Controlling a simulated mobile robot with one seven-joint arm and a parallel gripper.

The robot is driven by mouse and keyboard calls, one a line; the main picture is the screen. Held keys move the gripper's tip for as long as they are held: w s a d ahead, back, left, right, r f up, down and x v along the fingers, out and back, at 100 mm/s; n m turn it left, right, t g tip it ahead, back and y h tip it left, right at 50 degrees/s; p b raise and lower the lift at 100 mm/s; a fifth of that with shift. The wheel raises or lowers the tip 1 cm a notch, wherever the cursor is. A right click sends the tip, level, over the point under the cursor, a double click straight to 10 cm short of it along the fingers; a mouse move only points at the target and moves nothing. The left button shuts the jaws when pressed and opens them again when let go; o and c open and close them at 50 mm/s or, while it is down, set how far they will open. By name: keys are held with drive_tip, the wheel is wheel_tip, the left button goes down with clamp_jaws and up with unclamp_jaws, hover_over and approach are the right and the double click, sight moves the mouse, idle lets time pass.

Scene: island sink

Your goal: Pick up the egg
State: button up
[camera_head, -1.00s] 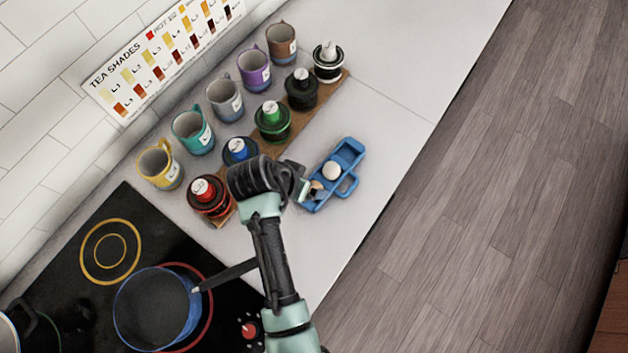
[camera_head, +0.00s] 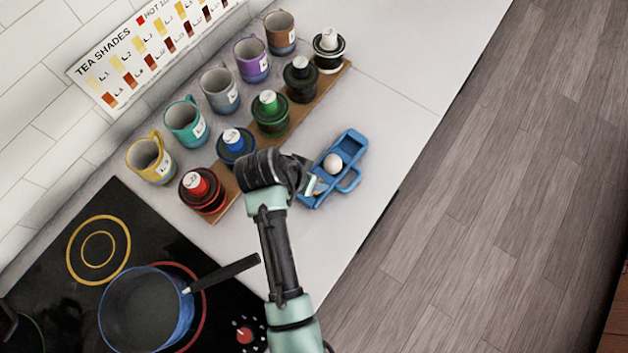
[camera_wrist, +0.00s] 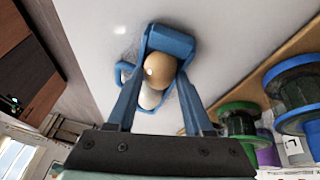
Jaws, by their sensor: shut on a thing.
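A brown egg (camera_wrist: 159,68) sits between the two fingers of my gripper (camera_wrist: 164,76) in the wrist view, and the gripper is shut on it. In the head view, my gripper (camera_head: 311,185) is at the lower-left end of a small blue tray (camera_head: 350,146) and mostly hides this egg. A white egg (camera_head: 333,163) lies in the tray just beyond the gripper. It also shows in the wrist view (camera_wrist: 150,97), beside the brown egg. I cannot tell whether the brown egg is clear of the tray floor.
A wooden board (camera_head: 307,107) with several coloured jars stands left of the tray, with several mugs behind. A blue pot (camera_head: 147,306) with a dark handle is on the black stove at lower left. The counter (camera_head: 400,100) right of the tray is free up to its edge.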

wheel_tip(320, 180, up, 9)
drive_tip(key=p, duration=0.9)
drive_tip(key=shift+r, duration=0.15)
drive_tip(key=s+a+r+p, duration=0.3)
drive_tip(key=s+a+r, duration=0.1)
drive_tip(key=s+a, duration=0.3)
drive_tip(key=s+a+r+p, duration=0.3)
drive_tip(key=s+a+r, duration=0.1)
drive_tip(key=s+a, duration=0.35)
drive_tip(key=s+a+f, duration=0.1)
drive_tip(key=s+a, duration=1.3)
drive_tip(key=a, duration=0.1)
drive_tip(key=shift+a+f, duration=0.2)
drive_tip(key=shift+a, duration=0.05)
drive_tip(key=shift+d, duration=0.15)
drive_tip(key=shift+w+d, duration=0.2)
